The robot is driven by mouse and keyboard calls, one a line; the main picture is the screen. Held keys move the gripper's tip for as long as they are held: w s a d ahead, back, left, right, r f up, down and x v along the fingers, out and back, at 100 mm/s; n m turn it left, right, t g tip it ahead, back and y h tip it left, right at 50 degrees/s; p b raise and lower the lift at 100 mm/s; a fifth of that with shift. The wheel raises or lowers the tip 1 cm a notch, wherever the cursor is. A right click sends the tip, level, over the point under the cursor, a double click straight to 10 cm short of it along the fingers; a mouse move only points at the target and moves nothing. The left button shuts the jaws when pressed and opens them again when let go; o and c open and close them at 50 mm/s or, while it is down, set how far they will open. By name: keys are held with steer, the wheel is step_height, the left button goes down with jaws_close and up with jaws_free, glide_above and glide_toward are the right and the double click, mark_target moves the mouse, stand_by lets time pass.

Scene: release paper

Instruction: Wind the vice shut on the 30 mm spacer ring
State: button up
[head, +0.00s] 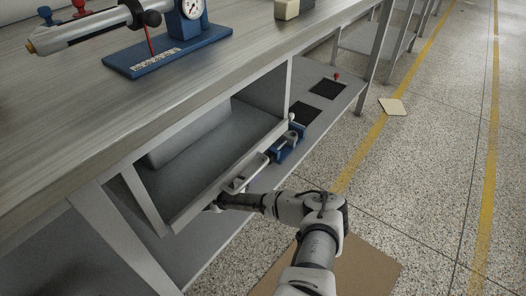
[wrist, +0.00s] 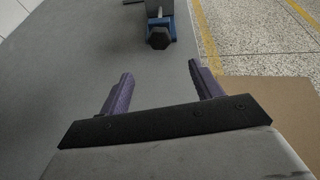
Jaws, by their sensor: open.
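The blue vice (head: 287,148) sits on the lower shelf, just beyond the open drawer's front. A grey rounded part shows at its top; I cannot tell whether this is the 30 mm spacer ring. In the wrist view the vice (wrist: 166,22) is at the top centre, with a dark hexagonal end (wrist: 159,39) facing me. My gripper (wrist: 160,70) is open and empty, its two purple fingers pointing toward that end with a clear gap before it. In the head view my gripper (head: 217,204) is low by the drawer front, its fingertips partly hidden.
The grey lower shelf (head: 325,110) bears dark square mats (head: 328,88). A blue-based gauge stand (head: 170,55) is on the bench top. A brown mat (head: 365,262) lies on the floor.

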steer(key=shift+w+d+f, duration=0.2)
steer(key=shift+w+d, duration=0.15)
steer(key=shift+w, duration=0.25)
steer(key=b+x, duration=0.5)
steer(key=x, duration=0.7)
steer(key=shift+w+d, duration=0.2)
steer(key=shift+w, duration=0.05)
steer(key=c, duration=1)
steer(key=shift+o, duration=0.2)
steer(key=shift+p, duration=0.3)
